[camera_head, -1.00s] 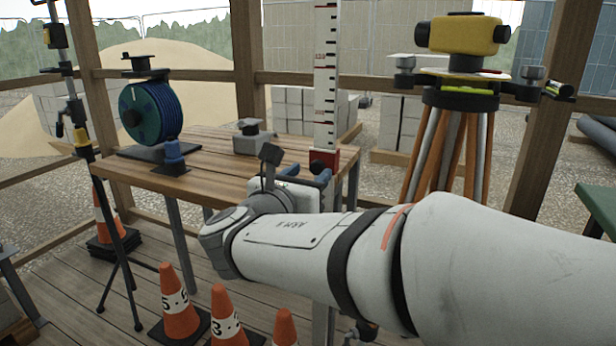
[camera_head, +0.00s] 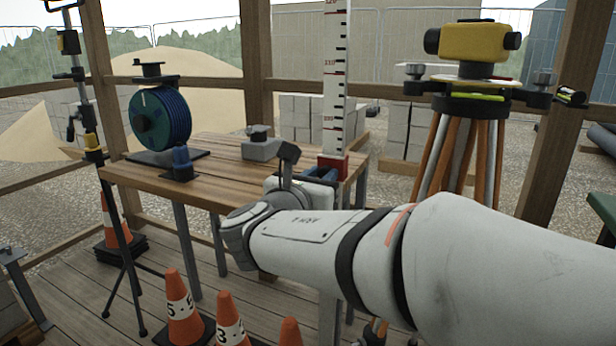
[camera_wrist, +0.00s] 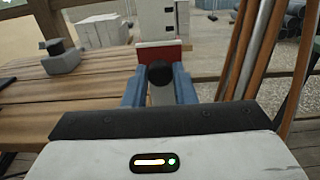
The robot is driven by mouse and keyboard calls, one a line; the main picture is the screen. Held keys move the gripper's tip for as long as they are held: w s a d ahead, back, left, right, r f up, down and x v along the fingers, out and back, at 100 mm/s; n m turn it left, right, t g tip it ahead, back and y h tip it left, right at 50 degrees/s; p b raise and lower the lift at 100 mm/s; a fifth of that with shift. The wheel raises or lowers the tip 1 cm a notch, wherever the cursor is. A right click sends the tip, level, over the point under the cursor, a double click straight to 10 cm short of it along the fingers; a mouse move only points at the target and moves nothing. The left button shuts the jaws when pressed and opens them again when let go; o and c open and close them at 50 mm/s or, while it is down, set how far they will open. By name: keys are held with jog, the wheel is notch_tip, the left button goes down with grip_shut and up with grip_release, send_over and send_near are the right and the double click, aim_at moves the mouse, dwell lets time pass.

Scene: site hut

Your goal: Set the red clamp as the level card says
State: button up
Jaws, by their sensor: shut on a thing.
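The red clamp (camera_head: 333,164) sits low on the white levelling staff (camera_head: 336,90), at the edge of the wooden table. My gripper (camera_head: 324,174) is at the clamp's near side. In the wrist view its blue fingers (camera_wrist: 160,88) are closed about a round black knob (camera_wrist: 160,73) in front of the red clamp block (camera_wrist: 165,52). The knob hides the block's lower middle. The staff has red and black marks, and its figures are too small to read surely. I cannot make out a readable level card in either view.
The wooden table (camera_head: 215,170) bears a blue-banded reel (camera_head: 160,117), a small blue item (camera_head: 181,164) and a grey block (camera_head: 262,145). The yellow level (camera_head: 474,42) stands on a tripod at right. Orange cones (camera_head: 181,300) stand in front below my arm.

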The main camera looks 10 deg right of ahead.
grip_shut()
jog(key=shift+d, duration=0.15)
notch_tip(320, 180, up, 35)
jog(key=p, duration=2.8)
jog(key=o, duration=0.8)
grip_release()
jog(key=shift+s+a, duration=0.15)
jog(key=shift+a, duration=0.05)
